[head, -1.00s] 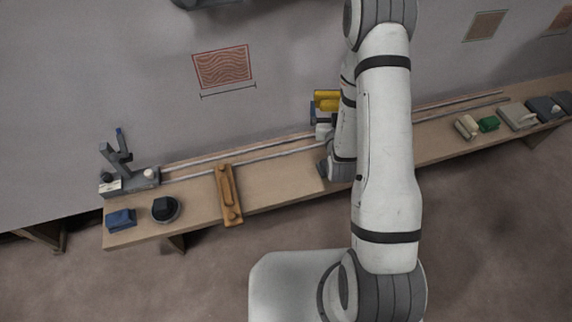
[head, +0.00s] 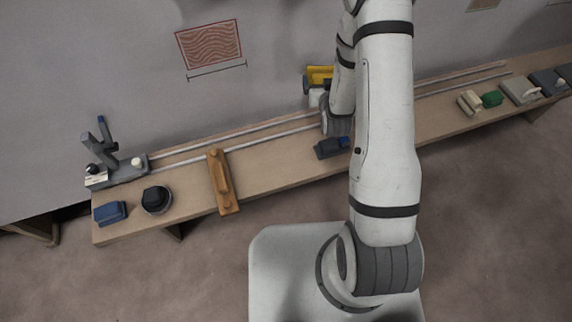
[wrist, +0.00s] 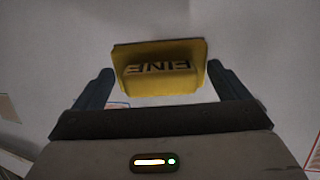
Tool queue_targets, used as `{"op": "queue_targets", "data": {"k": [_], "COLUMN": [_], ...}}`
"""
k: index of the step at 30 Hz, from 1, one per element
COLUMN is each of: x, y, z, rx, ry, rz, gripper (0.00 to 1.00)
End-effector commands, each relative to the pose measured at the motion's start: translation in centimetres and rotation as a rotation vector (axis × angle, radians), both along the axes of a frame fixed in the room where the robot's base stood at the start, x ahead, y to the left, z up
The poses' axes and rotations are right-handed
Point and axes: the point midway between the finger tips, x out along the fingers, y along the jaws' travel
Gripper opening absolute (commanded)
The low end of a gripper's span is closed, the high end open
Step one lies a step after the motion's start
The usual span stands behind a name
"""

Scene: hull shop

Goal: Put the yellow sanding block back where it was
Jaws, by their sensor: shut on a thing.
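The yellow sanding block (head: 319,74) is up off the bench, in front of the wall, at the upper middle of the head view. My gripper (head: 315,84) is shut on it; my arm hides part of both. In the wrist view the block (wrist: 160,68) sits between the two dark fingers of my gripper (wrist: 163,86), with upside-down lettering that reads "FINE". Behind the block is mostly plain wall.
The long bench (head: 270,177) carries two rails, a wooden tool (head: 221,181), a black round puck (head: 156,199), a blue block (head: 110,213) and a dark blue block (head: 332,147) beside my arm. Green (head: 492,98), beige and grey blocks sit at right. Bare bench lies between the wooden tool and dark blue block.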

Motion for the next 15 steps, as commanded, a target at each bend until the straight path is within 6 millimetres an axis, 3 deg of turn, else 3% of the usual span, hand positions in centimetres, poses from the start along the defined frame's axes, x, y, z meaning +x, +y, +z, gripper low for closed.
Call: {"op": "queue_targets", "data": {"k": [1, 6, 15], "x": [0.7, 1.5, 1.3], "y": [0.0, 0.1, 0.1], "z": [-1.2, -3.5, -5.4], "rx": [0.000, 0.002, 0.002], "ry": [0.054, 0.266, 0.594], "rz": [0.000, 0.001, 0.001], "gripper": [0.75, 0.75, 0.75]}}
